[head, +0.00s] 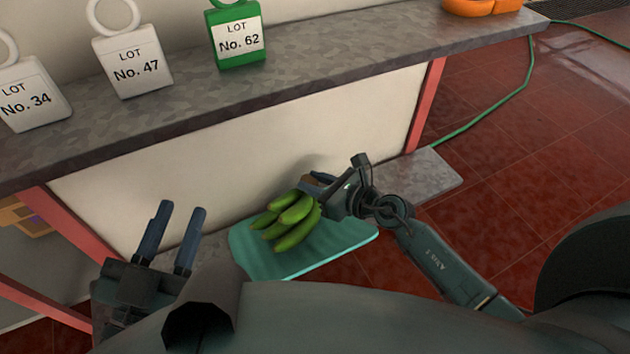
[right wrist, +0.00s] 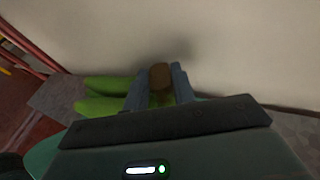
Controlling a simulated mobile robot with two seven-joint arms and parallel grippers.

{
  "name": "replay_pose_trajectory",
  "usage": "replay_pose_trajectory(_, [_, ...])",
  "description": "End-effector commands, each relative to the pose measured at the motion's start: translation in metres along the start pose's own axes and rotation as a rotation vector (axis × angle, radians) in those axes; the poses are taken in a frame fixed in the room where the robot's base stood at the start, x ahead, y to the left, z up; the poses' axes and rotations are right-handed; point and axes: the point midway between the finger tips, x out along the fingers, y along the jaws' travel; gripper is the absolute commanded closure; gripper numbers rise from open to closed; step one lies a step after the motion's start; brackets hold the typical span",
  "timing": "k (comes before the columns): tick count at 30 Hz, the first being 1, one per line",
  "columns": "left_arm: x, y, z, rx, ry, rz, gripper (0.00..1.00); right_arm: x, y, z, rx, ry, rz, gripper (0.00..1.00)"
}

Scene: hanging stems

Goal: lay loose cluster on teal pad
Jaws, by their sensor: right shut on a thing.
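The loose cluster (head: 289,219) is a bunch of green bananas at the middle of the head view, over the teal pad (head: 300,262). I cannot tell whether its underside touches the pad. My right gripper (head: 313,182) is shut on the cluster's brown stem end, which shows between the fingers in the right wrist view (right wrist: 160,78). Green fruit (right wrist: 108,95) shows left of the fingers there. My left gripper (head: 183,209) is open and empty, left of the pad, with its fingers pointing up.
A grey shelf (head: 320,62) runs above, bearing white tags (head: 130,62), a green tag (head: 237,42) and an orange object (head: 480,6). A pale panel (head: 270,140) stands behind the pad. A green hose (head: 500,100) lies on the red tiled floor (head: 560,150) at right.

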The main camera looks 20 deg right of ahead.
Motion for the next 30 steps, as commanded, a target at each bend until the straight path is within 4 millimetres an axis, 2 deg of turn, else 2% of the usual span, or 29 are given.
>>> replay_pose_trajectory(10, [-0.001,0.001,0.006,0.0,-0.002,0.001,0.7,0.002,-0.001,-0.003,0.002,-0.008,-0.001,1.0])
replay_pose_trajectory(11, [-0.001,0.001,0.006,0.0,-0.003,0.001,0.7,0.002,-0.001,-0.002,0.001,-0.008,-0.001,0.72])
replay_pose_trajectory(19, [-0.001,0.001,0.006,0.0,-0.004,0.001,0.7,0.002,0.0,-0.004,0.001,-0.003,0.0,0.5])
replay_pose_trajectory(30, [-0.001,0.001,0.006,-0.019,-0.008,0.003,0.7,0.001,0.0,-0.007,-0.001,0.004,0.001,0.49])
